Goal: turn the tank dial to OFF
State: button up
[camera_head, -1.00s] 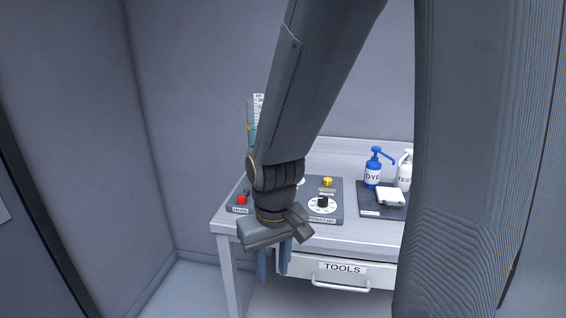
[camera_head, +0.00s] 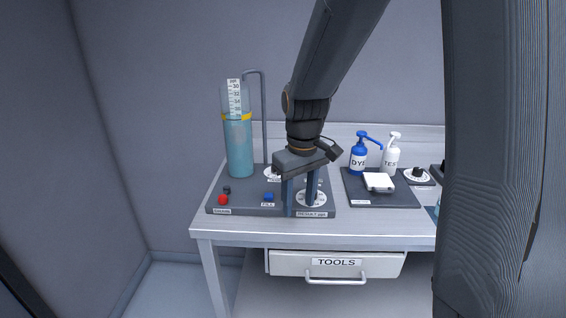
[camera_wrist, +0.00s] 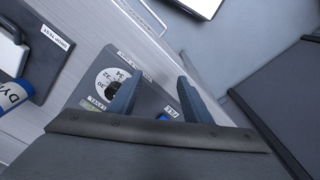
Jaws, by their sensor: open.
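A tall teal tank (camera_head: 239,145) with a scale stands at the left of a dark control panel (camera_head: 245,207). A white dial (camera_head: 269,172) beside the tank is partly hidden behind my gripper; its label and setting cannot be read. A second white dial (camera_head: 318,203) with a dark knob sits at the panel's front right, partly covered by a finger. In the wrist view a numbered dial (camera_wrist: 101,76) with a black knob lies left of the fingers. My gripper (camera_head: 299,208) is open and empty, pointing down over the panel. No OFF mark is readable.
A red button (camera_head: 223,200) and a blue button (camera_head: 269,196) are on the panel. To the right are a blue DYE bottle (camera_head: 358,158), a white bottle (camera_head: 391,158), a dark tray (camera_head: 380,200) and another dial (camera_head: 417,174). A TOOLS drawer (camera_head: 290,263) is below.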

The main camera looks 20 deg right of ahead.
jog(key=w+r+n, duration=0.2)
jog(key=w, duration=0.5)
jog(key=w+r+n+b, duration=0.1)
jog(key=w+n, duration=0.2)
jog(key=w, duration=0.5)
jog(key=w+r+n, duration=0.2)
jog(key=w+n, duration=0.1)
jog(key=w, duration=0.5)
jog(key=shift+a+r+g, duration=0.1)
jog(key=shift+r+g, duration=0.2)
jog(key=shift+g, duration=0.1)
jog(key=shift+w, duration=0.2)
jog(key=shift+w+f+n, duration=0.1)
jog(key=shift+n, duration=0.2)
notch_tip(320, 180, down, 7)
jog(key=shift+f+p, duration=0.15)
jog(key=shift+p, duration=0.7)
jog(key=c, duration=1.1)
jog(key=shift+o, duration=0.2)
